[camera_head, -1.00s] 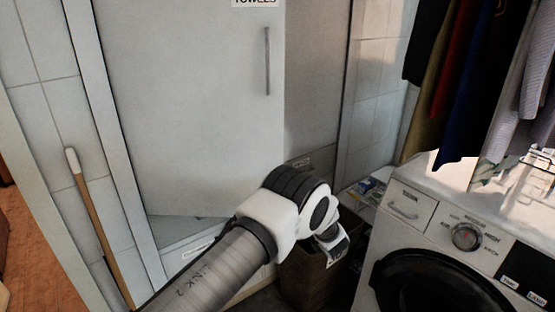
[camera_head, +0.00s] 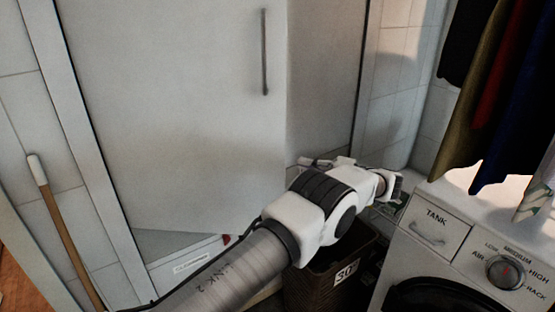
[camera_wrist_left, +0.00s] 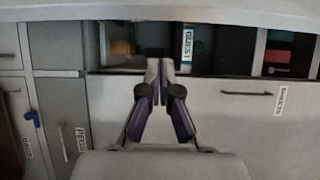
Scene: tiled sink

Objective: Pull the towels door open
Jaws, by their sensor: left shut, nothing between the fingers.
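The towels door (camera_head: 175,110) is a tall pale grey panel filling the left middle of the head view. Its slim vertical metal handle (camera_head: 265,52) is near its right edge. I cannot tell for sure whether the door stands slightly ajar. My left arm reaches in from the bottom, below and right of the handle, not touching it. In the wrist view my left gripper (camera_wrist_left: 160,68) is shut with its fingertips together and empty, in front of pale drawer fronts. Its fingers are hard to make out in the head view. My right gripper is not in view.
A washing machine (camera_head: 440,260) stands at the right under hanging clothes (camera_head: 510,90). A dark basket (camera_head: 325,285) sits behind my arm. A wooden stick (camera_head: 62,225) leans at the left. The wrist view shows labelled drawers (camera_wrist_left: 235,125) below an open shelf (camera_wrist_left: 225,50).

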